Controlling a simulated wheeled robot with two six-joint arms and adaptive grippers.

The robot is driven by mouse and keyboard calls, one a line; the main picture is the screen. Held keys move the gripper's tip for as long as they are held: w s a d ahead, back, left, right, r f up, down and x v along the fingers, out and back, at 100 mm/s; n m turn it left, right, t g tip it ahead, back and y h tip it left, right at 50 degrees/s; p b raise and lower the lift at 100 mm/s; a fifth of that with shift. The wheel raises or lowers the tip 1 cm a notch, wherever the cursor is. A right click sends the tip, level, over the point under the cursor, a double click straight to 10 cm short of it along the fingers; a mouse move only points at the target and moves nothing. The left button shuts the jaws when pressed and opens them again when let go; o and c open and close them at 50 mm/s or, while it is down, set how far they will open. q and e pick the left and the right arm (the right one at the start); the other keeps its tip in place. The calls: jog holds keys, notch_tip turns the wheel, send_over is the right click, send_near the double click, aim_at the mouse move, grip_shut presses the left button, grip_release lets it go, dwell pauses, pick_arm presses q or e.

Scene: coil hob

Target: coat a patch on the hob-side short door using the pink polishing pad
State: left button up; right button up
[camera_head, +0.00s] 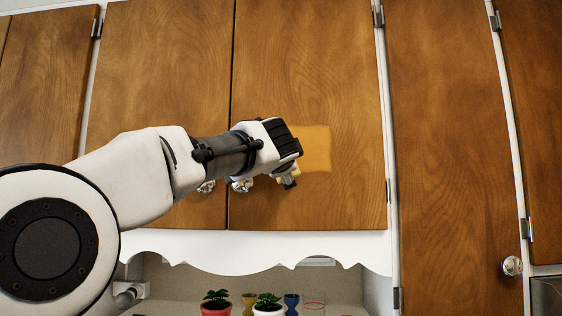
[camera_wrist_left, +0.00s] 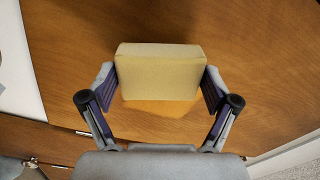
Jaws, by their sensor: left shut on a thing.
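A pale yellow block-shaped pad (camera_wrist_left: 160,72) is held between the fingers of my left gripper (camera_head: 288,178); it looks yellow, not pink. In the left wrist view my left gripper (camera_wrist_left: 160,84) is shut on the pad's two ends. The pad is at the short wooden door (camera_head: 300,60), over its lower middle; I cannot tell whether it touches the wood. A lighter orange-yellow patch (camera_head: 317,147) shows on this door, partly hidden behind the gripper. The patch also shows beside the pad in the left wrist view (camera_wrist_left: 166,108). My right gripper is not in view.
Another short door (camera_head: 160,60) adjoins on the left, and a tall door (camera_head: 450,150) with a round knob (camera_head: 512,266) stands on the right. Glass knobs (camera_head: 241,185) sit near my wrist. Below the scalloped white trim are potted plants (camera_head: 216,301) and small cups (camera_head: 291,303).

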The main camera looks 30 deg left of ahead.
aim_at(300, 164)
pick_arm(q)
jog(key=shift+p+x, duration=0.3)
jog(key=shift+x, duration=0.65)
jog(key=shift+d, duration=0.1)
jog(key=d, duration=0.1)
jog(key=w+d, duration=0.1)
jog(key=d, duration=0.1)
jog(key=shift+w, duration=0.35)
jog(key=shift+w+d, duration=0.2)
jog(key=shift+w, duration=0.1)
jog(key=shift+s+a+f+b, duration=0.1)
jog(key=shift+s+a+b, duration=0.1)
jog(key=shift+s+a, duration=0.45)
jog(key=shift+s+a+b, duration=0.15)
jog(key=shift+s+a, duration=0.15)
jog(key=shift+a, duration=0.6)
jog(key=shift+s+a, duration=0.2)
jog(key=shift+a, duration=0.1)
